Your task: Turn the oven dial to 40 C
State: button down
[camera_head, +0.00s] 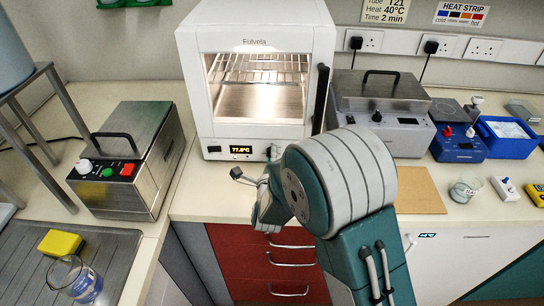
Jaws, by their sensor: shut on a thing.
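The white oven (255,133) stands at the back centre, with a lit chamber and wire racks behind its glass door. Its display (241,150) shows about 77 °C in yellow digits. A sign (385,10) on the wall reads Heat 40°C and Time 2 min.
A steel bath (130,165) with knobs stands at the left. Another steel unit (385,120), a blue device (455,143) and a blue ice tray (508,136) stand at the right. Red drawers (250,262) are below.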

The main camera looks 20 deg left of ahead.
jog(key=n, duration=0.4)
jog(key=shift+s+a+f+n, duration=0.1)
jog(key=shift+f+n, duration=0.1)
jog(key=shift+n, duration=2.1)
jog(key=shift+f, duration=0.1)
jog(key=shift+c, duration=2)
grip_release()
jog(key=shift+o, duration=0.3)
jog(key=v, duration=1.1)
jog(key=shift+s, duration=0.4)
